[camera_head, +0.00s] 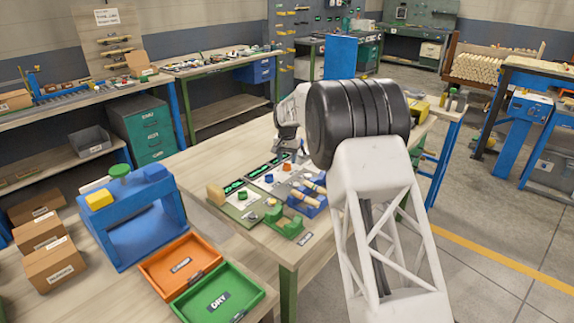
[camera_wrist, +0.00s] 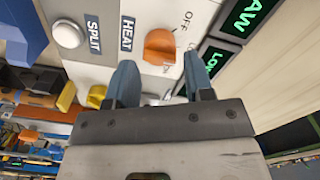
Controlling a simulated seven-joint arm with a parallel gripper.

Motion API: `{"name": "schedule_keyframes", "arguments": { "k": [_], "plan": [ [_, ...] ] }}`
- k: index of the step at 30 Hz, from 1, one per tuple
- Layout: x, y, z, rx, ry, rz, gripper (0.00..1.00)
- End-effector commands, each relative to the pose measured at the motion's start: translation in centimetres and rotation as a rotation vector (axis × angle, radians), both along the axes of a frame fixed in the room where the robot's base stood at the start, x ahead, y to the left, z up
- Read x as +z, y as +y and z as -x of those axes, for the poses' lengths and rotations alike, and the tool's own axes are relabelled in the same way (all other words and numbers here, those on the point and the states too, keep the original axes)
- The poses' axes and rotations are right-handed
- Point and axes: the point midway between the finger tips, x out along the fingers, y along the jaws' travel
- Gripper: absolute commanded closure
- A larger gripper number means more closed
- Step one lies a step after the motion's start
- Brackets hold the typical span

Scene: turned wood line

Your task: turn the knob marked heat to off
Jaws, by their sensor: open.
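The orange knob (camera_wrist: 159,47) sits on a pale panel beside a label reading HEAT (camera_wrist: 127,33) in the wrist view. The word OFF (camera_wrist: 187,20) is printed to its upper right. I cannot tell for sure which mark the knob points at. My gripper (camera_wrist: 160,64) is open, its two blue-grey fingers at either side of the knob's lower edge. No contact with the knob shows. In the head view the orange knob (camera_head: 286,167) is small on the bench panel, just below my gripper (camera_head: 291,150).
A white round button (camera_wrist: 67,34) has a SPLIT label (camera_wrist: 94,35). Yellow parts (camera_wrist: 67,97) lie lower left. Dark displays with green letters (camera_wrist: 216,56) stand at the right. In the head view, an orange tray (camera_head: 152,282), green tray (camera_head: 178,308) and blue stand (camera_head: 108,215) are nearby.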

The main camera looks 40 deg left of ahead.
Motion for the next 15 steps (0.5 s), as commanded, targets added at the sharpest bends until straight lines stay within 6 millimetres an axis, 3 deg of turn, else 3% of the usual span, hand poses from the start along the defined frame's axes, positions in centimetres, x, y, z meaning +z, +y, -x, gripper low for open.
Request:
{"name": "schedule_keyframes", "arguments": {
  "k": [6,15],
  "plan": [
    [-2.2,0.0,0.0,0.000,0.001,0.000,0.52],
    [-2.9,0.0,0.0,0.000,0.000,0.000,0.52]
  ]
}}
